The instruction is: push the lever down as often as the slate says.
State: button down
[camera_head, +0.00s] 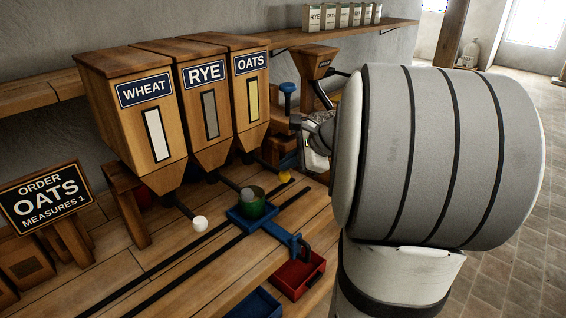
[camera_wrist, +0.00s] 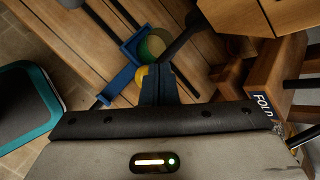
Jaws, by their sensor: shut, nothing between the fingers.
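The slate (camera_head: 45,199) reads ORDER OATS, MEASURES 1. The oats hopper (camera_head: 251,112) is the rightmost of three, beside the rye hopper (camera_head: 208,107) and wheat hopper (camera_head: 150,120). A dark lever with a yellow knob (camera_head: 285,177) comes out below the oats hopper. In the wrist view my gripper (camera_wrist: 158,70) is shut and empty, its fingertips partly covering the yellow knob (camera_wrist: 141,76); whether they touch, I cannot tell.
The white wheat knob (camera_head: 200,223) and grey rye knob (camera_head: 246,194) stick out left of the oats knob. Dark rails (camera_head: 170,272) run along the bench. A red bin (camera_head: 300,276) lies at the front.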

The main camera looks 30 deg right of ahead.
jog(key=shift+r+p, duration=0.9)
jog(key=shift+r, duration=0.4)
notch_tip(320, 180, up, 5)
jog(key=p, duration=0.4)
jog(key=s+a+f+n+g+h, duration=0.2)
jog(key=s+a+f+n, duration=0.2)
jog(key=s+a+n, duration=0.3)
jog(key=s+a+f+n+g+h, duration=0.2)
jog(key=s+a+f+n, duration=0.2)
jog(key=s+a+n, duration=0.4)
jog(key=s+n, duration=0.3)
jog(key=n, duration=0.2)
jog(key=shift+s+n+g+h, duration=0.25)
jog(key=shift+n+g+h, duration=0.05)
jog(key=shift+h, duration=0.1)
